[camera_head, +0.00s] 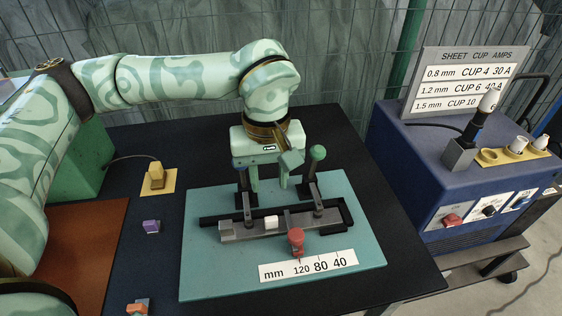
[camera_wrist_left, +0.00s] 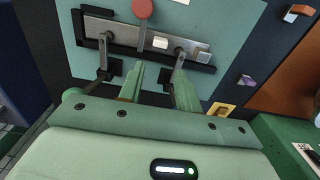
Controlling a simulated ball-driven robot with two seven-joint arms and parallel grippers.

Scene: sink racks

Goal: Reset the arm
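My left arm (camera_head: 180,76) reaches in from the left, with a pale green patterned shell. Its left gripper (camera_head: 268,184) points down over the back side of the clamp fixture on the teal board (camera_head: 210,275). My right gripper is not in view.
The fixture holds a grey metal bar (camera_head: 240,231) with a white block (camera_head: 271,222); a red knob (camera_head: 295,237) stands in front. A green-knobbed lever (camera_head: 317,153) rises beside the gripper. A blue machine (camera_head: 415,165) stands right. Yellow (camera_head: 156,176) and purple (camera_head: 151,227) pieces lie left.

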